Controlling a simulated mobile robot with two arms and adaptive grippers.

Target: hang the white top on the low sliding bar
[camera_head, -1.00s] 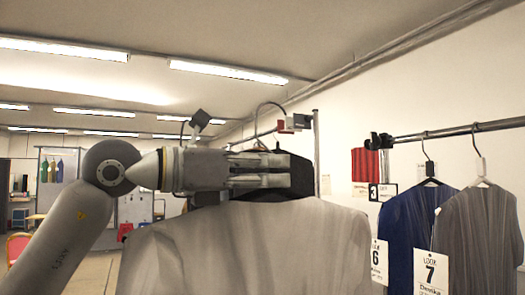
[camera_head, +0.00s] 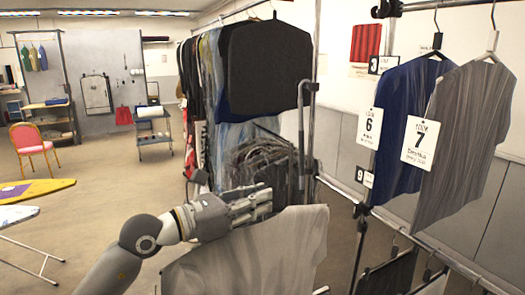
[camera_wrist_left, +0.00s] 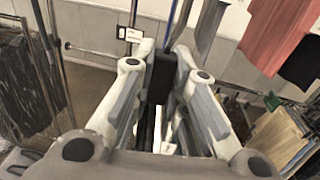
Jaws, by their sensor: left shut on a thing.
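The white top (camera_head: 248,258), pale grey-white in this light, hangs below my left gripper (camera_head: 262,202) at the bottom centre of the head view; its lower part is cut off. My left gripper is shut on a dark piece (camera_wrist_left: 160,78) between its fingers in the left wrist view, seemingly the top's hanger; the hook is not clear. A low bar (camera_head: 455,262) runs at the lower right of the head view, below the hanging tops, with dark garments on hangers under it. The white top is left of this bar and apart from it. My right gripper is not in view.
A blue top (camera_head: 402,120) and a grey top (camera_head: 468,120) with number tags hang from the upper rail at right. A full clothes rack (camera_head: 265,70) stands behind my gripper. A metal post (camera_head: 358,250) stands between the white top and the low bar.

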